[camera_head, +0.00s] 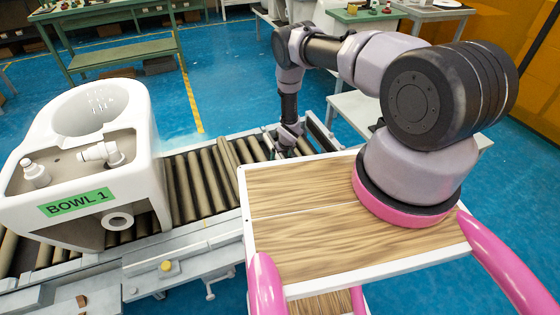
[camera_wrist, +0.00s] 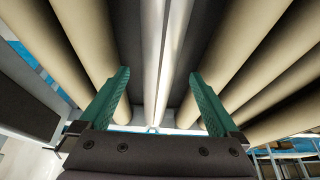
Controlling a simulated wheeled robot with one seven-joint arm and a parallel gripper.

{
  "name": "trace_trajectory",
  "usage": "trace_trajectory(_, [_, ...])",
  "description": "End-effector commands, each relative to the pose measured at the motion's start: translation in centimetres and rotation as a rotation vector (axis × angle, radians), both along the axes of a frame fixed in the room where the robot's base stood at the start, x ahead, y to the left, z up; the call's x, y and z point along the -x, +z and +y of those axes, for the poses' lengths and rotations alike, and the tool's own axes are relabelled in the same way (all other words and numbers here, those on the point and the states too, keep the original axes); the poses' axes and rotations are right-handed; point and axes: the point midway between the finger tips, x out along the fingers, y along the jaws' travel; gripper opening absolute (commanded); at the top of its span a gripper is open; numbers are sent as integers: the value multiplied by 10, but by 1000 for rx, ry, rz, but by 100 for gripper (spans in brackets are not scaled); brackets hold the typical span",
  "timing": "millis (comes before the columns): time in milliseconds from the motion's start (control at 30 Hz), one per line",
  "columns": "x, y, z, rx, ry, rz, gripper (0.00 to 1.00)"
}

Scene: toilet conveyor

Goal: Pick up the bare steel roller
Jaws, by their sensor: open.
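The bare steel roller (camera_wrist: 153,45) is a shiny silver bar in the middle of the wrist view, between dark gaps and tan rollers on both sides. My gripper (camera_wrist: 160,72) is open, with one teal finger to the left and one to the right of the steel roller in the picture. Nothing is held. In the head view my gripper (camera_head: 284,145) is down at the conveyor, and my arm hides much of that spot. I cannot pick out the steel roller there.
Tan rollers (camera_head: 190,182) run along the conveyor. A white toilet bowl (camera_head: 140,165) labelled BOWL 1 stands on its left part. The conveyor's grey frame (camera_head: 215,237) edges the near side. A green table (camera_head: 120,55) stands behind on blue floor.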

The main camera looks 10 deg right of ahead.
Motion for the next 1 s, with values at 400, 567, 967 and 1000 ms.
trace_trajectory(400, [-13,-28,2,-1,-1,0,97])
trace_trajectory(567, [-12,-28,2,-1,-1,0,74])
trace_trajectory(967, [-14,-27,2,-1,0,-3,0])
trace_trajectory(1000, [-14,-27,2,-1,0,-3,0])
